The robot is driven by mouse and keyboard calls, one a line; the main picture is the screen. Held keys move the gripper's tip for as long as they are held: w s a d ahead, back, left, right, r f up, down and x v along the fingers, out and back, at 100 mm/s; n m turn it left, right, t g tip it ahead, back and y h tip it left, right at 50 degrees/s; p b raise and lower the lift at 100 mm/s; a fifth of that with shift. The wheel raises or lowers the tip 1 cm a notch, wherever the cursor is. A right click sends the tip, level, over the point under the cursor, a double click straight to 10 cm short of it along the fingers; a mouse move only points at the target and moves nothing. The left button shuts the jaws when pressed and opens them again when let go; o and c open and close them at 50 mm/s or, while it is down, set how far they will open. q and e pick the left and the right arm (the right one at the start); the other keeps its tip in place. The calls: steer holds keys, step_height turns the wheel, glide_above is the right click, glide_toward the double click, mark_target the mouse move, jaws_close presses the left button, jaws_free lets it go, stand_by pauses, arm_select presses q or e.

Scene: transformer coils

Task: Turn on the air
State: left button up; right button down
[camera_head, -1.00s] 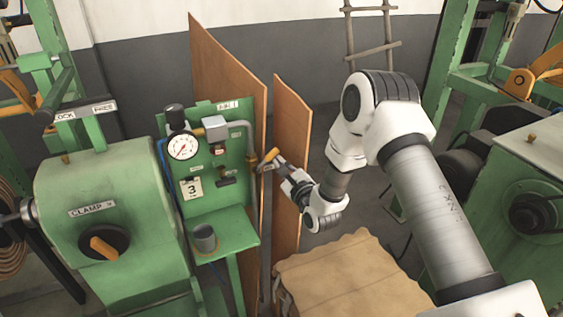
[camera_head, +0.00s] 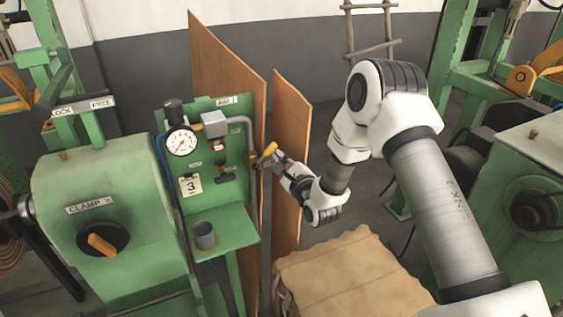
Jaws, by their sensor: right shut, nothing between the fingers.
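A green upright panel (camera_head: 240,108) carries a round white pressure gauge (camera_head: 181,142), a grey pipe and fittings. A valve with a yellow handle (camera_head: 268,149) sits at the panel's right edge, at the end of the pipe. The handle is tilted, its upper end to the right. My right gripper (camera_head: 277,163) is shut and empty, right beside the handle. I cannot tell whether its fingertips touch it. My left gripper is not in view.
Brown boards (camera_head: 292,130) stand just behind the valve and my right gripper. A green machine with an orange clamp knob (camera_head: 102,243) stands left. A wrapped tan bale (camera_head: 345,275) lies below my right arm. A grey cup (camera_head: 204,236) sits on the panel's shelf.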

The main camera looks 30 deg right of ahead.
mark_target(267, 150)
steer(key=r+n+b, duration=0.1)
steer(key=n, duration=0.1)
steer(key=a+n+b, duration=0.1)
steer(key=shift+a+r+n, duration=0.15)
steer(key=shift+r+n, duration=0.2)
steer(key=shift+n, duration=0.05)
steer(key=a+n+b, duration=0.1)
steer(key=n, duration=0.1)
steer(key=a+r+n+b, duration=0.1)
steer(key=n, duration=0.1)
steer(key=shift+w+r+b, duration=0.1)
steer(key=shift+r+b, duration=0.1)
steer(key=shift+b, duration=0.2)
steer(key=shift+a+r+b, duration=0.25)
steer(key=shift+a+b, duration=0.1)
steer(key=shift+b, duration=0.1)
steer(key=shift+r, duration=0.1)
